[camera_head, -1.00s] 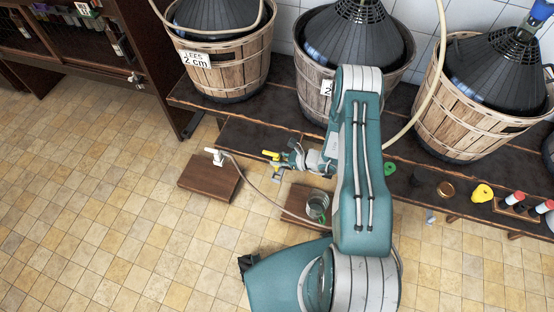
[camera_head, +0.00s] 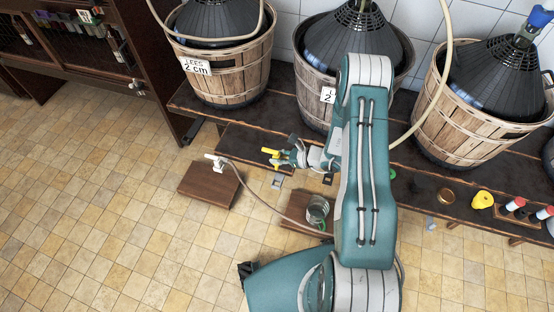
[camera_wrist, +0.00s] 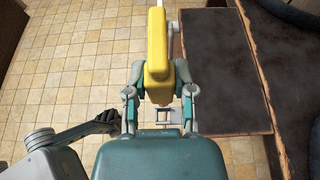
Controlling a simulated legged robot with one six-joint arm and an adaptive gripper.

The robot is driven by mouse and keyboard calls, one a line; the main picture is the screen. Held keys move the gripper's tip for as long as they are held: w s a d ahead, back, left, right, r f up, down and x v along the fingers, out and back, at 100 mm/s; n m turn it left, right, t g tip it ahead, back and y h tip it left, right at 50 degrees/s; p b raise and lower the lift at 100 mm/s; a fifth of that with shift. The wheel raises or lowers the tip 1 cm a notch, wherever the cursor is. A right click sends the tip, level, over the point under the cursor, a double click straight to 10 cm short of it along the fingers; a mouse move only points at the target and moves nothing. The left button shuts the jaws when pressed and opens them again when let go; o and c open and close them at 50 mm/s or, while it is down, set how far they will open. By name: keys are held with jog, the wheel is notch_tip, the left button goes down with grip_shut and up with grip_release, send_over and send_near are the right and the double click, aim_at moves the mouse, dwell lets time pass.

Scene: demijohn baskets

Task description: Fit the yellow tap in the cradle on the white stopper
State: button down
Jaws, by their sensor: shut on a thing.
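My gripper (camera_head: 284,159) is shut on the yellow tap (camera_head: 268,151) and holds it above the low dark bench's front edge. In the wrist view my gripper (camera_wrist: 160,88) has a finger on each side of the yellow tap (camera_wrist: 157,50), which points away from the palm. The white stopper (camera_head: 214,160) stands on a brown wooden block to the left of the tap, with a clear gap between them. A small grey bracket (camera_head: 277,182) shows below the tap; I cannot tell whether it is the cradle.
The brown block (camera_head: 207,188) sits on the tiled floor. A thin hose (camera_head: 262,202) runs from the stopper toward a glass jar (camera_head: 318,210) on another block. Basketed demijohns (camera_head: 228,75) line the bench behind. Floor at the left is clear.

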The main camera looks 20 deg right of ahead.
aim_at(275, 151)
jog(key=shift+r, duration=1.65)
jog(key=shift+r, duration=0.1)
